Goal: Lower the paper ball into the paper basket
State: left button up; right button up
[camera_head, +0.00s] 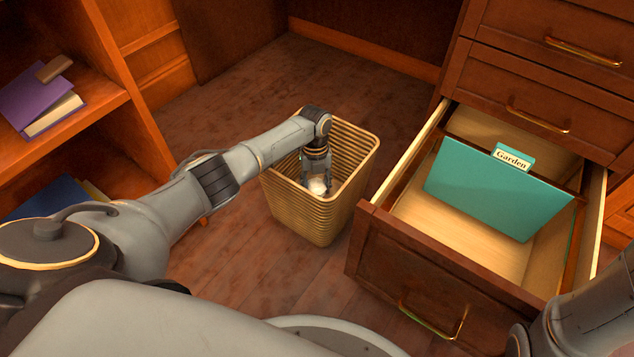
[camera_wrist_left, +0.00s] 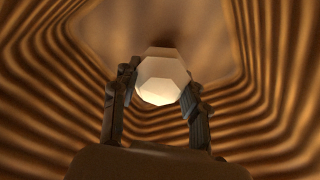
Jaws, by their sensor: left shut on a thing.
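The paper ball (camera_head: 318,186) is white and faceted. My left gripper (camera_head: 317,180) is shut on it, pointing down inside the mouth of the paper basket (camera_head: 312,217), below the rim. The basket is tan, ribbed and stands upright on the floor. In the left wrist view the paper ball (camera_wrist_left: 161,80) sits between the two dark fingers of my left gripper (camera_wrist_left: 160,92). The ribbed basket walls (camera_wrist_left: 60,95) surround it, and the basket floor shows beyond the ball. My right gripper is not in view; only part of my right arm shows at the lower right.
An open drawer (camera_head: 405,245) with a teal folder (camera_head: 490,190) labelled "Garden" stands right of the basket. A shelf (camera_head: 95,120) with a purple book (camera_head: 35,92) is at the left. Bare wooden floor (camera_head: 215,110) lies behind the basket.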

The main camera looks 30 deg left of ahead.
pick_arm(q)
jog(key=shift+f+b, duration=0.5)
jog(key=shift+f, duration=0.2)
jog(key=shift+f+b, duration=0.9)
jog(key=shift+f, duration=0.15)
dwell(0.5)
jog(key=o, duration=0.8)
jog(key=shift+r, duration=0.1)
jog(key=r, duration=0.8)
jog(key=w+a+r, duration=0.1)
jog(key=r, duration=0.2)
jog(key=shift+w+r, duration=0.1)
jog(key=shift+r, duration=0.4)
